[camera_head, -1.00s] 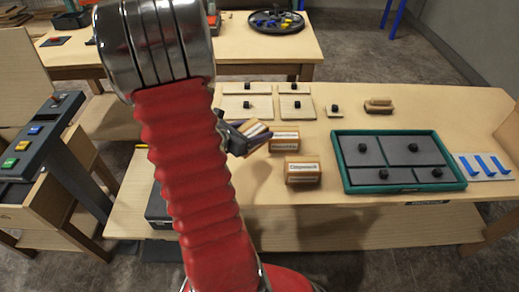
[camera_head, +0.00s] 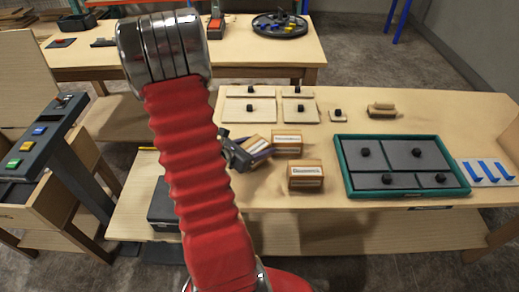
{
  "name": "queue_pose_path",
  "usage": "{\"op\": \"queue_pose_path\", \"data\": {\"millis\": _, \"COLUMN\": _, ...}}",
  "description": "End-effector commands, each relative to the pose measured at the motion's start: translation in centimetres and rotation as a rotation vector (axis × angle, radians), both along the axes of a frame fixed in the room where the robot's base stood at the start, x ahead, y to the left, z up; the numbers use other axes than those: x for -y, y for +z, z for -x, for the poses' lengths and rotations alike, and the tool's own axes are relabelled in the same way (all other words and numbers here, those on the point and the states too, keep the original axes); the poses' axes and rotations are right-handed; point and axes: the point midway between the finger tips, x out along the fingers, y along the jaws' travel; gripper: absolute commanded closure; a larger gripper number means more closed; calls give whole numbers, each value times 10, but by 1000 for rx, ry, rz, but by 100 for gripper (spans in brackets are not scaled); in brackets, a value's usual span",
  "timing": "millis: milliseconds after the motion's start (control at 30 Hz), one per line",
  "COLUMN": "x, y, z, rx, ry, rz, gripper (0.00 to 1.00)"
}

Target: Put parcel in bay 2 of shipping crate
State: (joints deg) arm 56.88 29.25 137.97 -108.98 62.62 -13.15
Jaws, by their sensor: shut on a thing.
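My gripper (camera_head: 251,157) is shut on a small tan-and-brown box (camera_head: 258,146), likely the parcel. It holds the box tilted near the left part of the table; whether the box touches the tabletop I cannot tell. Two similar boxes with white labels stand close on its right, one behind (camera_head: 287,134) and one in front (camera_head: 306,184). A teal-rimmed crate (camera_head: 408,193) lies to the right. Grey lids with black knobs cover its several compartments, and no bay number is readable. My arm hides part of the table's left side.
Pale knobbed panels (camera_head: 248,117) lie at the back of the table (camera_head: 330,222), with a brown wooden block (camera_head: 382,110) to their right. A white plate with blue strips (camera_head: 487,171) lies right of the crate. Bare tabletop shows along the front.

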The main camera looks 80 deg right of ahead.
Motion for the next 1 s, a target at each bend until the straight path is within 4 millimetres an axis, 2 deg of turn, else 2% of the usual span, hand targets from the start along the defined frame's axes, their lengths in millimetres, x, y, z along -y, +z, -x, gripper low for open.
{"op": "queue_pose_path", "data": {"millis": 200, "x": 0, "y": -18, "z": 0, "rx": -1, "ry": 0, "rz": 2, "gripper": 76}}
{"op": "queue_pose_path", "data": {"millis": 633, "x": 0, "y": -22, "z": 0, "rx": 0, "ry": 0, "rz": 2, "gripper": 76}}
{"op": "queue_pose_path", "data": {"millis": 667, "x": 0, "y": -22, "z": 0, "rx": 0, "ry": 0, "rz": 1, "gripper": 43}}
{"op": "queue_pose_path", "data": {"millis": 900, "x": 0, "y": -22, "z": 0, "rx": 0, "ry": 0, "rz": 1, "gripper": 27}}
{"op": "queue_pose_path", "data": {"millis": 1000, "x": 0, "y": -22, "z": 0, "rx": 0, "ry": 0, "rz": 1, "gripper": 27}}
